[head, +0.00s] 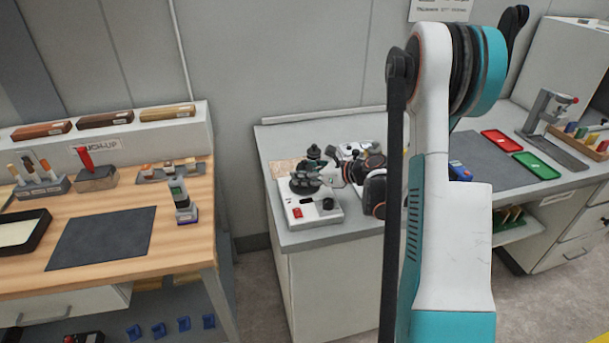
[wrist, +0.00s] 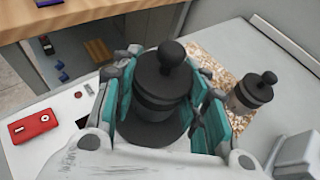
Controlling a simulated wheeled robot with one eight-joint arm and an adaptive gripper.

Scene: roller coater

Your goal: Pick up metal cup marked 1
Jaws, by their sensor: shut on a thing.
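A dark grey cylindrical cup with a round knob on top (wrist: 160,92) stands upright on a black round plate of a small white machine in the wrist view. No number is readable on it. My gripper (wrist: 163,80) is shut around its sides, with teal-padded fingers on the left and right. In the head view my gripper (head: 325,176) is over the white machine (head: 326,215) and mostly hides the cup. A second, similar dark cup with a knob (wrist: 254,93) stands to the right on a speckled cork mat (wrist: 212,62); no mark is readable there either.
The white machine has a red switch (head: 297,213) and sits near the grey counter's front edge. A wooden bench (head: 120,250) with a dark mat is to the left. Red (head: 501,141) and green trays (head: 536,165) lie on the right counter. My arm hides the middle.

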